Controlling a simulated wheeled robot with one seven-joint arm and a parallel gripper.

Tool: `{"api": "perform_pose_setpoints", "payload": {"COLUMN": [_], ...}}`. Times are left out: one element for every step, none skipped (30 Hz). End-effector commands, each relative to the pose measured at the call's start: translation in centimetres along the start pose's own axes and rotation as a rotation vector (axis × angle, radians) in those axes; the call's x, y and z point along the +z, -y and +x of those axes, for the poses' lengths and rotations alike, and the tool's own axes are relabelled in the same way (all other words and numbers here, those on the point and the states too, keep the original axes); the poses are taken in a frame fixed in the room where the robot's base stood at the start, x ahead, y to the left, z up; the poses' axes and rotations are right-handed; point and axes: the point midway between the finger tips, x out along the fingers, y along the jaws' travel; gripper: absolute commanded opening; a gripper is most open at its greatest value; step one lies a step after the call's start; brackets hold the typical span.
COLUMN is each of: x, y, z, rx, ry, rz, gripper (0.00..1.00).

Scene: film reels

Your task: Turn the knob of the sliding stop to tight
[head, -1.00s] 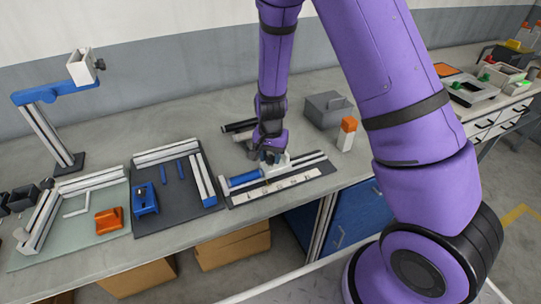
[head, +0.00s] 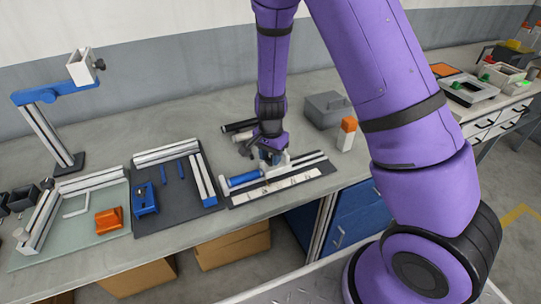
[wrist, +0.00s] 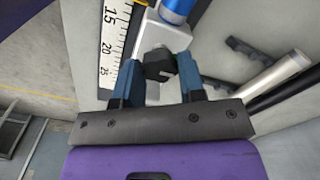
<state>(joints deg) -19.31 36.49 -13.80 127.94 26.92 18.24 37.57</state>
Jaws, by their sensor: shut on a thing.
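The black knob (wrist: 159,62) of the sliding stop lies between the blue fingers of my gripper (wrist: 158,72) in the wrist view. My gripper is shut on the knob. The light grey stop block (wrist: 165,37) is just beyond it, beside a white scale with black numbers (wrist: 113,35). In the head view my gripper (head: 268,156) is down at the stop block (head: 277,168), behind the white scale (head: 280,186). The knob is hidden there by my gripper. I cannot read any tight mark or the knob's angle.
A blue cylinder (head: 243,180) lies left of the stop. An orange-topped block (head: 347,133) and a grey box (head: 326,110) stand to the right. A dark tray with blue parts (head: 177,214) is to the left. Dark and silver bars lie behind the gripper.

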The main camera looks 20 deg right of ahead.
Motion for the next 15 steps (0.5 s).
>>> {"api": "perform_pose_setpoints", "payload": {"x": [-0.02, -0.02, -0.02, -0.01, -0.01, 0.00, 0.00, 0.00, 0.00, 0.00, 0.01, 0.01, 0.01, 0.01, 0.01], "y": [0.11, 0.11, 0.10, 0.10, 0.09, 0.08, 0.07, 0.07, 0.06, 0.05, 0.05, 0.04, 0.04, 0.04, 0.04], "z": [-0.06, -0.06, -0.06, -0.06, -0.05, -0.04, -0.04, -0.03, -0.03, -0.02, -0.02, -0.02, -0.02, -0.04, -0.12], "rx": [-0.003, -0.003, -0.003, -0.002, -0.002, -0.002, -0.002, -0.002, -0.001, -0.001, -0.001, -0.001, -0.001, -0.001, -0.001], "ry": [-0.001, -0.001, -0.001, -0.001, -0.001, -0.001, -0.001, -0.001, 0.000, 0.000, 0.000, 0.000, 0.000, 0.000, 0.000], "rz": [0.000, 0.000, 0.000, 0.000, 0.000, 0.000, 0.000, 0.000, 0.000, 0.000, 0.000, 0.000, -0.001, -0.001, -0.001], "gripper": [0.13, 0.13, 0.41, 0.48, 0.55, 0.62, 0.62, 0.62, 0.62, 0.62, 0.62, 0.62, 0.62, 0.62, 0.62]}}
